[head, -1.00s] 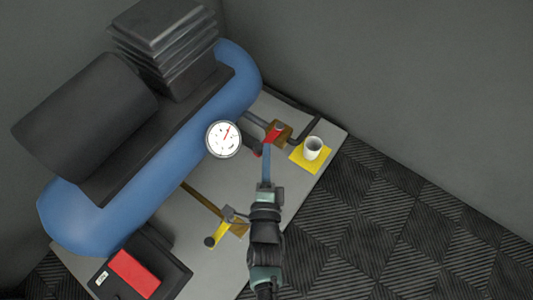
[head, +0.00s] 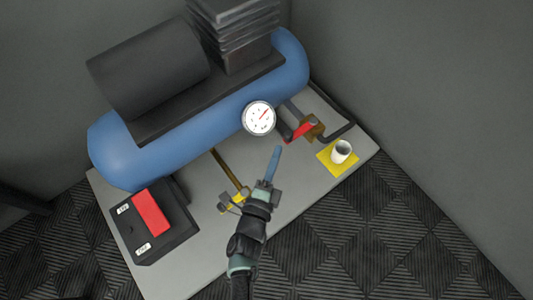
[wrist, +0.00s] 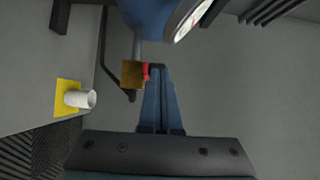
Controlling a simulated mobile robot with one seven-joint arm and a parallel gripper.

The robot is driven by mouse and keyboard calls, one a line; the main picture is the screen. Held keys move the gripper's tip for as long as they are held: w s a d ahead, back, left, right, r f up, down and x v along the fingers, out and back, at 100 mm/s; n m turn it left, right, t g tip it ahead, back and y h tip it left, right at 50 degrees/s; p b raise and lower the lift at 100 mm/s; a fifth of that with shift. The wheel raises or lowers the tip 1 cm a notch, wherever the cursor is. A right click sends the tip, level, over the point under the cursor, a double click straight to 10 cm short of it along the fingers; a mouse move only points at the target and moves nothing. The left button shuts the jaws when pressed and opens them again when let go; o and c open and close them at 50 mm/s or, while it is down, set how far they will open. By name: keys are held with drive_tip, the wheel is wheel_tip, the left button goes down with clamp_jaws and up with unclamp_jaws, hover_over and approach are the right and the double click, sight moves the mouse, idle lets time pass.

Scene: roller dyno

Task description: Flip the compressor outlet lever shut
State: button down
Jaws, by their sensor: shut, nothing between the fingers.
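The compressor's blue tank (head: 120,155) lies across the platform. On its right, a short pipe leads to a brass outlet valve (head: 314,129) with a red lever (head: 300,131). The lever slants down-left from the valve and looks crosswise to that pipe. My gripper (head: 278,149) is shut and empty, its blue-grey fingers pointing up, a little below and left of the lever's lower end. In the wrist view, the brass valve (wrist: 132,75) shows left of my fingertips (wrist: 155,68). Only a small red part of the lever (wrist: 146,71) shows there, partly hidden by the fingers.
A round gauge (head: 259,118) sits left of the valve. A white cup (head: 341,151) stands on a yellow square (head: 326,163) to the right. A black box with a red panel (head: 150,212) stands lower left.

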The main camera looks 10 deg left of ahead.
drive_tip(key=shift+s+a, duration=0.25)
drive_tip(key=shift+a, duration=0.4)
drive_tip(key=shift+s+a, duration=0.25)
drive_tip(key=shift+a, duration=0.35)
drive_tip(key=shift+f, duration=0.1)
